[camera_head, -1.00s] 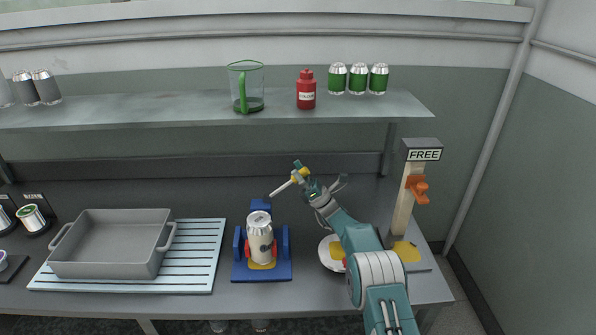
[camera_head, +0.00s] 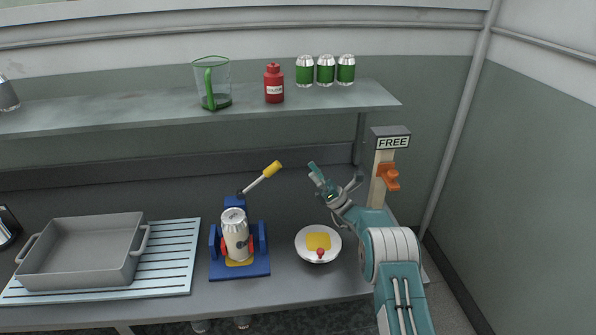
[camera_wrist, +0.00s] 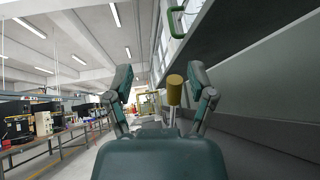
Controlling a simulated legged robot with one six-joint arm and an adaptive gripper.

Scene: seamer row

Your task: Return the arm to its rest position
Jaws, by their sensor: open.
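My gripper (camera_head: 338,188) is at the end of my teal arm, raised above the bench at the right of the head view. Its fingers are spread and nothing is between them. In the wrist view my gripper (camera_wrist: 160,88) also shows as two parted fingers. A lever with a yellow knob (camera_head: 272,169) rises from the blue seamer stand (camera_head: 240,272), left of my gripper and apart from it. The yellow knob (camera_wrist: 174,90) appears beyond the fingers in the wrist view. A pale can (camera_head: 235,238) stands upright in the stand.
A white plate (camera_head: 302,240) with a yellow patch and a red knob lies below my gripper. A post with a FREE sign (camera_head: 393,142) and orange hook stands behind my arm. A grey tray (camera_head: 82,250) sits left. The shelf (camera_head: 150,113) above holds a jug, red bottle and cans.

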